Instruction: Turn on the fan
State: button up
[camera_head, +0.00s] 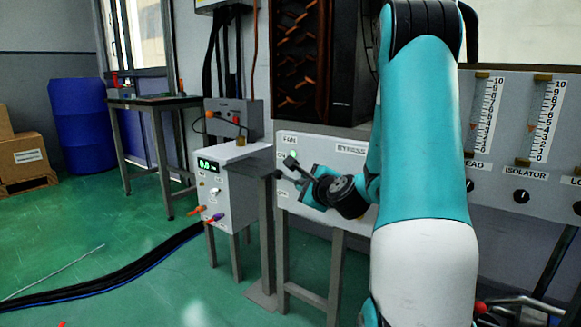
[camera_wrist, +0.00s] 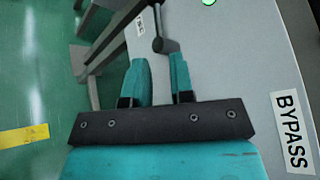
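The grey panel front (camera_head: 350,135) carries a FAN label (camera_head: 289,139) and a lit green lamp (camera_head: 291,154) under it. The lamp also shows at the top edge of the wrist view (camera_wrist: 209,2). A dark switch lever (camera_wrist: 160,28) with a round base (camera_wrist: 166,45) stands on the panel just beyond my fingertips in the wrist view. My gripper (camera_head: 298,178) is at the panel's left end, below the lamp. Its teal fingers (camera_wrist: 160,62) are apart with nothing between them. I cannot tell whether a finger touches the switch.
A BYPASS label (camera_wrist: 293,131) is to the right of my fingers. A white power box (camera_head: 222,190) with a lit display stands left of the panel. Gauges and knobs line the panel's right side (camera_head: 522,196). Green floor (camera_head: 120,240) is open at left, crossed by black cables.

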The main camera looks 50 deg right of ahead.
aim_at(290, 179)
jog(key=x, duration=1)
jog(key=shift+w, duration=0.1)
jog(key=shift+a, duration=0.1)
grip_shut()
